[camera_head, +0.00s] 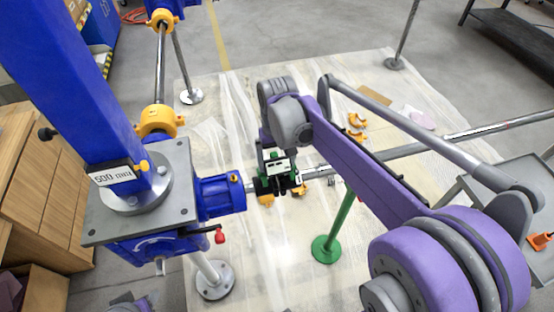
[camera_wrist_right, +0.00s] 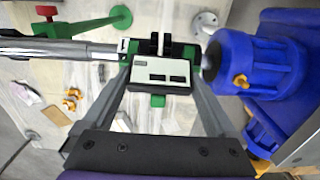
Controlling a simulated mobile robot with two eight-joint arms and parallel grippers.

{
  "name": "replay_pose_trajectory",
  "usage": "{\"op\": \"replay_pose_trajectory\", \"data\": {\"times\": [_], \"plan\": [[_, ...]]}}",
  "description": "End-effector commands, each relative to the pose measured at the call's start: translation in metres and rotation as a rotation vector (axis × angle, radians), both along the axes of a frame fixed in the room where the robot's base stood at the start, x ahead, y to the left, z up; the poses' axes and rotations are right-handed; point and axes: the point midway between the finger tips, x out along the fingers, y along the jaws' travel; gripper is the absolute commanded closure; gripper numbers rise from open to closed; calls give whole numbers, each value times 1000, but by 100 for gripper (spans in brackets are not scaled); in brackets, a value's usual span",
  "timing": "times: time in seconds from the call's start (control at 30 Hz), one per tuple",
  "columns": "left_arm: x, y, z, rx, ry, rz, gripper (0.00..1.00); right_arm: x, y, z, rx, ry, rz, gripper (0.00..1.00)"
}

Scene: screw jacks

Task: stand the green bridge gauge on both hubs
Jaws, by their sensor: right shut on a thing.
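The green bridge gauge (camera_head: 278,172), with a pale display face and dark upper parts, is held by my right gripper. In the right wrist view the gauge (camera_wrist_right: 160,73) sits between the two grey fingers of my right gripper (camera_wrist_right: 163,80), which is shut on it. It spans the gap between the blue gearbox's hub side (camera_wrist_right: 212,56) and the end of the silver shaft (camera_wrist_right: 103,51). I cannot tell whether its green feet touch either hub. In the head view the gauge and my arm partly hide the hubs. My left gripper is not in view.
The blue screw jack (camera_head: 140,205) with its tall column stands at left. A green support stand (camera_head: 326,248) is below the shaft (camera_head: 420,146). Orange parts (camera_head: 357,122) lie on the sheeted floor. Wooden crates (camera_head: 35,180) are at far left.

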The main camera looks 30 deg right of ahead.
Motion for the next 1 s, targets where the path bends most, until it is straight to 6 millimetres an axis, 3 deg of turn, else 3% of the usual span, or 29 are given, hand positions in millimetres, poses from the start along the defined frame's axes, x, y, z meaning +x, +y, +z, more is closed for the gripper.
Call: {"op": "replay_pose_trajectory", "data": {"times": [0.93,0.97,1.0], "plan": [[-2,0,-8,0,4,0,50,-1,0,-12,0,0,0,90],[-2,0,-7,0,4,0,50,-1,0,-11,0,0,0,4],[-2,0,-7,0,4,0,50,-1,0,-11,0,0,0,0]]}}
